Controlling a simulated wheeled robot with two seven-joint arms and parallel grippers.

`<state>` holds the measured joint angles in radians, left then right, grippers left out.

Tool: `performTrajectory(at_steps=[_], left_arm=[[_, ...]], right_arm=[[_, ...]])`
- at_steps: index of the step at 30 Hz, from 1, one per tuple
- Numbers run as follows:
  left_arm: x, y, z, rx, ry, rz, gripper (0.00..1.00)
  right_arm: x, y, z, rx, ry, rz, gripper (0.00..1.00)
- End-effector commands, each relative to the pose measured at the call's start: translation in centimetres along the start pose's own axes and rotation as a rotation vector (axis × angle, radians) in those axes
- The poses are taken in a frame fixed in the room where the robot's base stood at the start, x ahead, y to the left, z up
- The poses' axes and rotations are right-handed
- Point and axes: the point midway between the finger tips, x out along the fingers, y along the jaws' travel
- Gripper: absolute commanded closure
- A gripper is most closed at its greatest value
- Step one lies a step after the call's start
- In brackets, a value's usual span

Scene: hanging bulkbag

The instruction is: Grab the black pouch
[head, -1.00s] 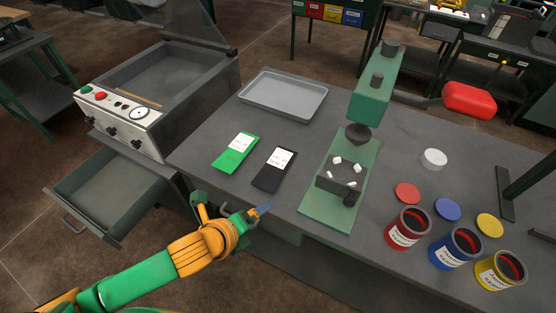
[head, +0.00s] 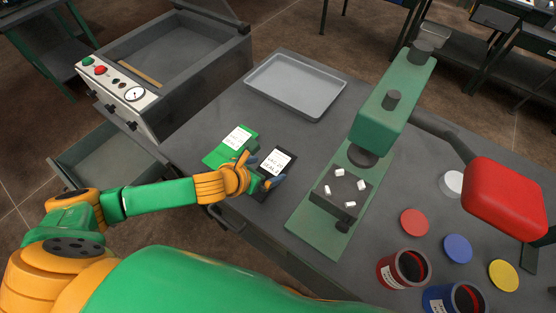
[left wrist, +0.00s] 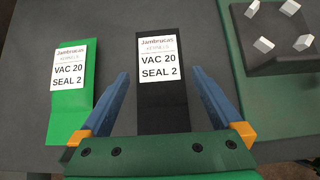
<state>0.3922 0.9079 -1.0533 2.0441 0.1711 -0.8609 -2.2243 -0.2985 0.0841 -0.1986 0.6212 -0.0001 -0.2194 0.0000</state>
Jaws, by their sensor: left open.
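The black pouch (head: 278,160) lies flat on the grey table, with a white label near its far end. In the left wrist view the black pouch (left wrist: 152,110) lies between the fingers, and its label reads VAC 20 SEAL 2. My left gripper (head: 262,171) is open over the near part of the pouch; its blue fingertips (left wrist: 160,80) are on either side of it. I cannot tell whether they touch the pouch or table. The near end of the pouch is hidden by the gripper. My right gripper is out of view.
A green pouch (head: 219,154) lies just left of the black one. A green press (head: 385,105) with several white pieces on its block stands to the right. A grey tray (head: 257,92) lies behind. A vacuum sealer (head: 127,93) is at left; paint cans (head: 400,270) are at right.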

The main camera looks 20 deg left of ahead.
Motion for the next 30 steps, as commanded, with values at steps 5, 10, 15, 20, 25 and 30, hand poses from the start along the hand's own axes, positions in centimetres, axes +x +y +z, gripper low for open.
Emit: performTrajectory(at_steps=[5, 10, 15, 20, 25, 30], left_arm=[[3.2, 0.0, 0.5, -0.002, 0.000, 0.001, 0.00], [4.0, 0.0, 0.5, -0.001, 0.000, 0.000, 0.00], [4.0, 0.0, 0.5, -0.001, 0.000, 0.000, 0.11], [4.0, 0.0, 0.5, -0.001, 0.000, 0.000, 0.54], [4.0, 0.0, 0.5, -0.001, -0.001, 0.000, 0.72], [3.8, 0.0, 0.7, -0.001, -0.002, 0.001, 0.73]], right_arm=[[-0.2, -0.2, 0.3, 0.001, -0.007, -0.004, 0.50], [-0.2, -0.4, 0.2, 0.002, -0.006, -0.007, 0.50], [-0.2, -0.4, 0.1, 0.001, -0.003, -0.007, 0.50], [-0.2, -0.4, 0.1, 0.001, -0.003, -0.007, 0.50], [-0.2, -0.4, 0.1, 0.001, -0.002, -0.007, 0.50], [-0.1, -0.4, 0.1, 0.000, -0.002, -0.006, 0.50]])
